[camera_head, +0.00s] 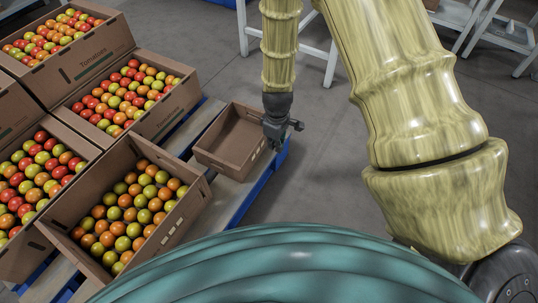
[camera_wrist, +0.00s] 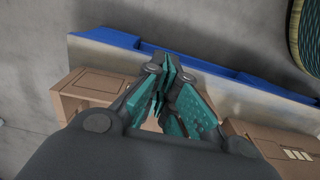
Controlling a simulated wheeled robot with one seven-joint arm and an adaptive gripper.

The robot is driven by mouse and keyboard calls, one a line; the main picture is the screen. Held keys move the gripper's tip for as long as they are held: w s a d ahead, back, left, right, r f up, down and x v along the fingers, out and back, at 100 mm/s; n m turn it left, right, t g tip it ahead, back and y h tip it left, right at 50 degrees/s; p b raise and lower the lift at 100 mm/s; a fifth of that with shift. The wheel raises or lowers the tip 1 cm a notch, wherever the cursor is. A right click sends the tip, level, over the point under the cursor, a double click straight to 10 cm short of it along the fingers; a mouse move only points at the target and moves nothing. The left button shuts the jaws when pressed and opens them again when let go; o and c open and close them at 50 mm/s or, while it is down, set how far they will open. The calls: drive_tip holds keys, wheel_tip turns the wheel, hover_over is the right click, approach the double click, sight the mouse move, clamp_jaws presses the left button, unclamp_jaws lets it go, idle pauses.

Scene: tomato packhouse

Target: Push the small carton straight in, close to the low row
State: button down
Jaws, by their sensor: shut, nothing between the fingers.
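The small carton (camera_head: 213,161) is an empty, open-topped brown box standing upright near the blue pallet's outer edge in the head view. My gripper (camera_head: 276,145) is low at the carton's right side, fingers pointing down. It is shut and empty. Whether it touches the carton wall cannot be told. In the wrist view my shut gripper (camera_wrist: 170,78) covers the middle, and a brown carton (camera_wrist: 85,84), seemingly the small one, shows at left. The low row of cartons holding red, orange and green tomatoes, including the near carton (camera_head: 187,212), lies left of the small carton, with a gap between.
The blue pallet (camera_head: 263,181) has pale slats, bare around the small carton. A taller-stacked tomato carton (camera_head: 88,60) stands at upper left. White-legged tables (camera_head: 331,65) stand at the back. Grey floor is clear right of the pallet. A teal rounded surface fills the bottom foreground.

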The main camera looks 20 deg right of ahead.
sight(270, 162)
drive_tip(key=f+b, duration=0.2)
drive_tip(key=f, duration=0.1)
drive_tip(key=w+a+f+b, duration=0.1)
drive_tip(key=f+b, duration=0.1)
drive_tip(key=f, duration=0.1)
drive_tip(key=f+b, duration=0.2)
drive_tip(key=f, duration=0.2)
drive_tip(key=shift+w+a+b, duration=0.15)
drive_tip(key=shift+w+b, duration=0.15)
drive_tip(key=shift+w, duration=0.05)
drive_tip(key=shift+w+a+r+b, duration=0.15)
drive_tip(key=shift+w+a+b, duration=0.3)
drive_tip(key=shift+w, duration=0.25)
drive_tip(key=shift+a, duration=0.1)
drive_tip(key=shift+r, duration=0.1)
